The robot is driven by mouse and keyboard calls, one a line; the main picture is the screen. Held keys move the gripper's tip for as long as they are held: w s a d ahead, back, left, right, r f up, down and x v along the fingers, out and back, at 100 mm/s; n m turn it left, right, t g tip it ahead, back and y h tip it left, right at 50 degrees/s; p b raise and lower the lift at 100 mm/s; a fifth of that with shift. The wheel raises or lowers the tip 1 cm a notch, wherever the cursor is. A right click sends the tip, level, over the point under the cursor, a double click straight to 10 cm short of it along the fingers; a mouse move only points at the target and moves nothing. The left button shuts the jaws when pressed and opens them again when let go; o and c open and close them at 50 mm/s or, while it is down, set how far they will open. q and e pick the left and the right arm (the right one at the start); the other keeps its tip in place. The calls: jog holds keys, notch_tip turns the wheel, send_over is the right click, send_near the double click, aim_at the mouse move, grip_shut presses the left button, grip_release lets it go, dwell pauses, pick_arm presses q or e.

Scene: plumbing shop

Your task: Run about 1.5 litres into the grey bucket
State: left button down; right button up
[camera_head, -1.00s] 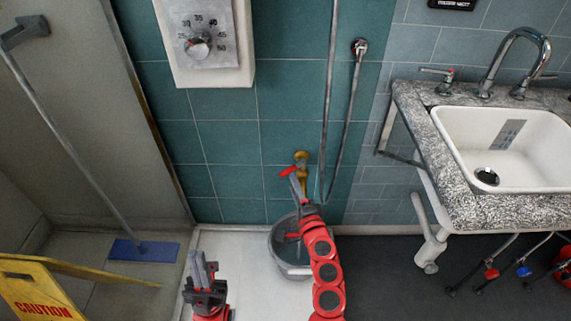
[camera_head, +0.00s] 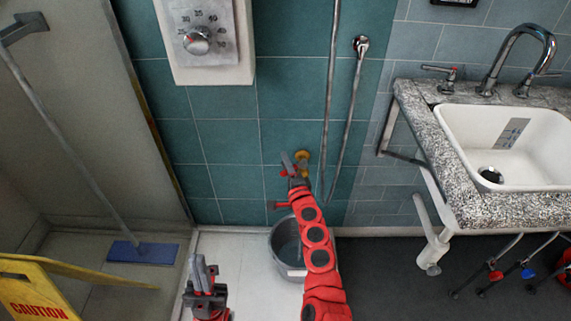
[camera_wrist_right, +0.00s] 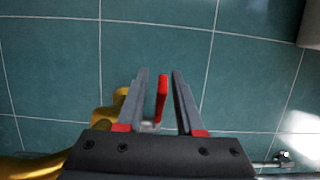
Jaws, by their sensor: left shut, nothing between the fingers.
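The grey bucket (camera_head: 283,262) stands on the white floor tray below the wall tap, partly hidden by my right arm. I cannot tell whether it holds water. The brass tap (camera_head: 303,157) is on the teal wall, partly behind my right gripper (camera_head: 290,163). In the right wrist view my right gripper (camera_wrist_right: 157,76) is open, with the tap's red lever (camera_wrist_right: 161,97) upright between its fingers, closer to the right one. No firm contact shows. The brass body (camera_wrist_right: 122,103) is left of the fingers. My left gripper (camera_head: 199,264) is shut and empty, left of the bucket.
A granite counter (camera_head: 479,210) with a white sink (camera_head: 535,181) stands at the right. A dial panel (camera_head: 213,67) and a hose (camera_head: 352,100) are on the wall. A yellow caution sign (camera_head: 35,290) and a blue-headed mop (camera_head: 142,252) are at the left.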

grip_shut()
dwell(1.2)
